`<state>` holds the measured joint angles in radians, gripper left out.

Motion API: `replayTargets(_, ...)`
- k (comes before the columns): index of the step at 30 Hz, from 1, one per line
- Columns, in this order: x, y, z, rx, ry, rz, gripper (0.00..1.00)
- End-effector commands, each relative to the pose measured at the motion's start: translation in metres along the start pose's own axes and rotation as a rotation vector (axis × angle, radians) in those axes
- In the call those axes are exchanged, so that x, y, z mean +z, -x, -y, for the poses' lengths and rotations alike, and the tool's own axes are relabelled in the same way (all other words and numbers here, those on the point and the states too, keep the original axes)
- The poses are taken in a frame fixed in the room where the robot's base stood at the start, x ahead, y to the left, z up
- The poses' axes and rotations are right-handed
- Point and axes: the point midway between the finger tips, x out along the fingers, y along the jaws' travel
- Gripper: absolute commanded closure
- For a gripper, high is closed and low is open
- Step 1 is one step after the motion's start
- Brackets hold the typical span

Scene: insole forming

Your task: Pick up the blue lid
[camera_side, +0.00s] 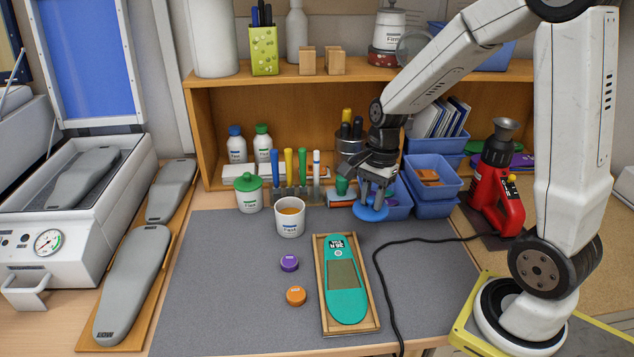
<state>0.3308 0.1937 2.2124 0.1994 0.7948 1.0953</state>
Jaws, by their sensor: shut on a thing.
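The blue lid (371,212) is a round blue disc. My gripper (372,196) is shut on it, above the back right part of the grey mat. The fingers point down and cover part of the lid's top. The lid appears to be held above the mat, but the exact height is hard to tell. A white cup (290,222) with orange-brown contents stands open to the left of the lid.
A white jar with a green lid (248,193) stands left of the cup. Purple (289,263) and orange (296,296) caps lie on the grey mat (220,290). A teal insole (345,300) lies in a wooden frame. Blue bins (432,207) stand right of my gripper. A black cable (420,240) crosses the mat.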

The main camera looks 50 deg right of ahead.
Motion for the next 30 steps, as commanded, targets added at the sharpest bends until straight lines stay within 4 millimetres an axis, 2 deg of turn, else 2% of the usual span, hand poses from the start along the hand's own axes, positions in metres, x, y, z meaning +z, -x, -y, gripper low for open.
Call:
replayTargets(10, 0.004, 0.007, -0.017, -0.001, 0.0, -0.001, 1.0)
replayTargets(30, 0.005, 0.008, -0.017, 0.0, 0.0, 0.0, 1.0)
